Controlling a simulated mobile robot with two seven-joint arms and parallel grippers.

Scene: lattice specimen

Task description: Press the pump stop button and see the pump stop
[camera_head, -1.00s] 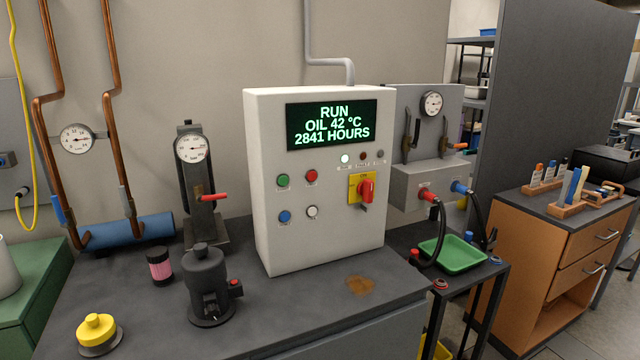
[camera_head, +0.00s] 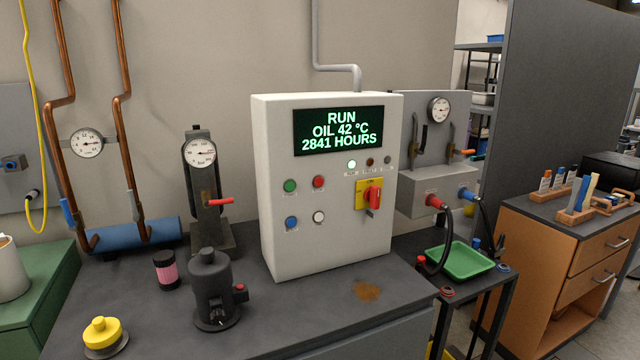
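The white pump control box (camera_head: 335,240) stands on the dark bench. Its display (camera_head: 338,130) reads RUN, OIL 42 °C, 2841 HOURS. Below it are a green button (camera_head: 290,186), a red button (camera_head: 318,182), a blue button (camera_head: 291,222) and a white button (camera_head: 319,216). Their labels are too small to read. A red rotary switch (camera_head: 374,196) sits on a yellow plate at the right. One white indicator lamp (camera_head: 352,164) is lit; the two beside it are dark. Neither of my grippers is in view.
A dark pump-like device (camera_head: 213,290), a pink-banded jar (camera_head: 165,271) and a yellow-capped item (camera_head: 102,335) stand on the bench, left of the box. A gauge stand (camera_head: 200,180) is behind them. A green tray (camera_head: 462,260) lies on a side table. An oil stain marks the bench front.

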